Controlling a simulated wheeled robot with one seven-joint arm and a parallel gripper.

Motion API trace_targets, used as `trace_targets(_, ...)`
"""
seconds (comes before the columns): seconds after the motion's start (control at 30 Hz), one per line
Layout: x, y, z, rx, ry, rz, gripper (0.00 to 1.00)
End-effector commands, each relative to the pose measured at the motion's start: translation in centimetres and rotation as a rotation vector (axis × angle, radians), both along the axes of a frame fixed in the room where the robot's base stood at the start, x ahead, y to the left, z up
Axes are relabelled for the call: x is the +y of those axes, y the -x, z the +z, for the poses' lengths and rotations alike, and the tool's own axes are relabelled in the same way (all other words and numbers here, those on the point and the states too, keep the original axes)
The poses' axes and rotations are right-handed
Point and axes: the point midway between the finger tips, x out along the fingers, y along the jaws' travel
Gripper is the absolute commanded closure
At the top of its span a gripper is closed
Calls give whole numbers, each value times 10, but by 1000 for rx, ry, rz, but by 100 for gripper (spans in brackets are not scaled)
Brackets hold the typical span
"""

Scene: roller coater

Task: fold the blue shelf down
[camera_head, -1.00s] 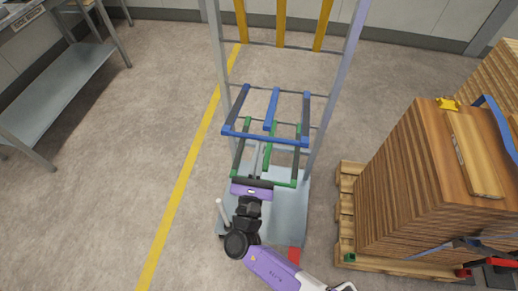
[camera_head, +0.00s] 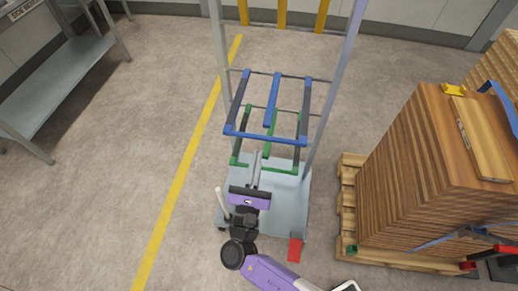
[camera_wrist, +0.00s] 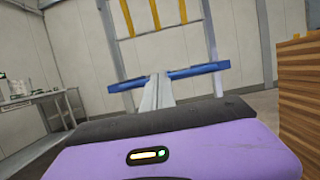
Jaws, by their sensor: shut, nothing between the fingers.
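My gripper (camera_head: 257,155) is shut and empty, just in front of and below the front bar in the head view. It also shows in the wrist view (camera_wrist: 157,78). I cannot tell whether the fingertips touch the bar.
A green shelf frame (camera_head: 283,170) sits below the blue one, above the trolley's grey base plate (camera_head: 277,207). A red block (camera_head: 295,249) is at the base corner. A pallet of stacked wood (camera_head: 400,190) stands close on the right.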

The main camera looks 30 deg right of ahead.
Motion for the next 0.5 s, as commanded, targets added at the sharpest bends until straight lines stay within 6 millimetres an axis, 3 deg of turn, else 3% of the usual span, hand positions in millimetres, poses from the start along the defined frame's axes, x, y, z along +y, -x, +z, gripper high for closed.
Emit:
trace_targets(0.2, 24, 31, -15, 0, 0, 3, 100)
trace_targets(0.5, 34, 46, -20, 0, 0, 1, 100)
